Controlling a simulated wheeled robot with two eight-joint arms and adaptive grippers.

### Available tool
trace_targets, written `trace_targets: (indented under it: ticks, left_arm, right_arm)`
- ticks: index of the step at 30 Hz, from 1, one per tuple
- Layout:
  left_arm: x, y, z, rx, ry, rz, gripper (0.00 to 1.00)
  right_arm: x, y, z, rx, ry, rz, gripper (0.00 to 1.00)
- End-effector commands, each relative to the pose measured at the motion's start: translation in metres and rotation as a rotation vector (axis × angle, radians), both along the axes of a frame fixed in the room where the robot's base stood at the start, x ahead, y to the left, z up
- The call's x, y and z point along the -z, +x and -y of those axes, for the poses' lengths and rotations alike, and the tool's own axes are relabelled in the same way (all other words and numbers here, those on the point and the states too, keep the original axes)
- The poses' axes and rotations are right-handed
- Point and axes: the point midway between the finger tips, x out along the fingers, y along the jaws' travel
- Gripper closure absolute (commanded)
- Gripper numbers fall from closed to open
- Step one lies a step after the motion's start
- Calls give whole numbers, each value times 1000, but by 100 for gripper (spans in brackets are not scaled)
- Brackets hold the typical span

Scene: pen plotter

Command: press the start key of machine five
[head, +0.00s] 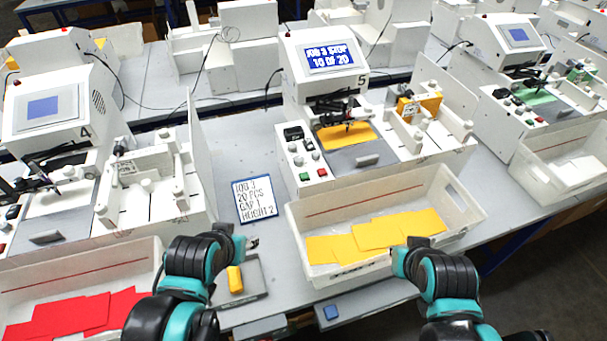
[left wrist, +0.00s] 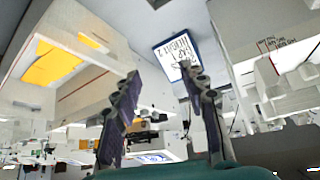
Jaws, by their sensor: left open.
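Machine five (head: 300,92) stands in the middle of the bench in the head view, marked 5. Its blue screen (head: 331,58) reads "JOB 3 STOP 10 OF 20". A green key (head: 304,177) and a red key (head: 322,173) sit on its front left panel, below several knobs; their labels are too small to read. A yellow sheet (head: 345,137) lies on its bed. My left gripper (head: 250,243) is below and left of the keys, apart from them. In the left wrist view its fingers (left wrist: 160,72) are spread and empty. My right gripper (head: 397,262) is by the bin; its fingers are unclear.
A white bin (head: 296,228) with yellow sheets stands before machine five. A job card (head: 253,199) lies left of it, reading "JOB 3, 20 PCS, GAP 1, HEIGHT 2". A grey tray (head: 257,275) holds a yellow block (head: 235,279). Machine four (head: 50,85) stands left.

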Motion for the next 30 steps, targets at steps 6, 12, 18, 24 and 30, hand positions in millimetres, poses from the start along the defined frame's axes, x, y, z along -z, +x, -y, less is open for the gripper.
trace_targets:
  ticks: [6, 12, 18, 24, 30]
  left_arm:
    - [0, 0, 0, 0, 0, 0, 100]
    - [0, 0, 0, 0, 0, 0, 100]
    - [0, 0, 0, 0, 0, 0, 100]
    - [0, 0, 0, 0, 0, 0, 100]
    - [0, 0, 0, 0, 0, 0, 100]
  right_arm:
    - [0, 0, 0, 0, 0, 0, 100]
    - [0, 0, 0, 0, 0, 0, 100]
    - [0, 0, 0, 0, 0, 0, 100]
    - [0, 0, 0, 0, 0, 0, 100]
    - [0, 0, 0, 0, 0, 0, 100]
